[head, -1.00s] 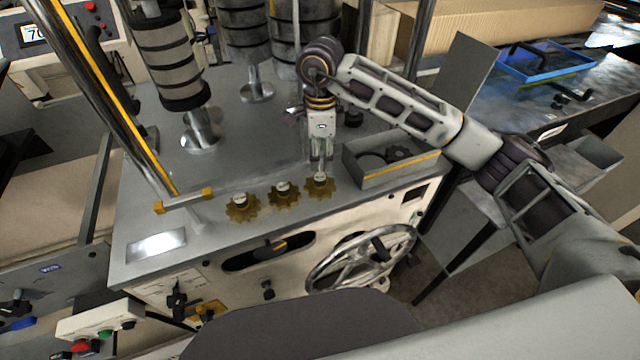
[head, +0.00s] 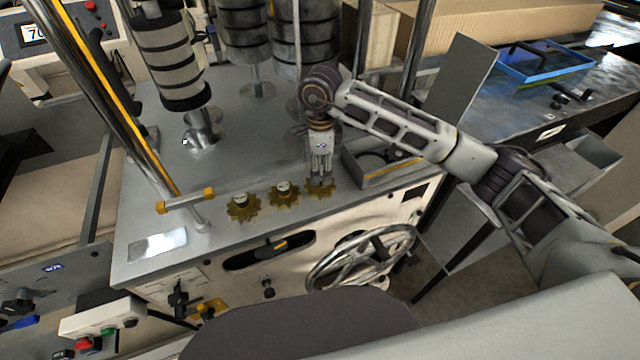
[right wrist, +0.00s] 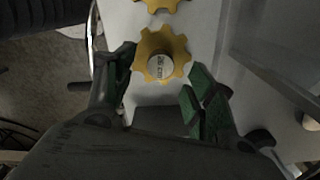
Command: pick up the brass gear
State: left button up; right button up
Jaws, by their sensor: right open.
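Three brass gears stand in a row on the grey machine top in the head view: a left gear (head: 243,207), a middle gear (head: 284,194) and a right gear (head: 321,189). My right gripper (head: 321,181) is over the right gear and partly hides it. In the right wrist view, that gear (right wrist: 162,56) has a pale labelled hub and lies just ahead of and between the open fingers of my right gripper (right wrist: 160,88). A second gear (right wrist: 160,4) is cut by the top edge. My left gripper is not in view.
An open grey bin (head: 385,165) with dark parts stands right of the gears. A yellow-ended bar (head: 186,201) and a slanted post lie to the left. Rollers (head: 165,60) stand behind. A handwheel (head: 360,256) is on the front face below.

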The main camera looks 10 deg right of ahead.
jog(key=shift+f+p, duration=0.55)
jog(key=shift+f, duration=1.65)
jog(key=shift+c, duration=0.2)
grip_shut()
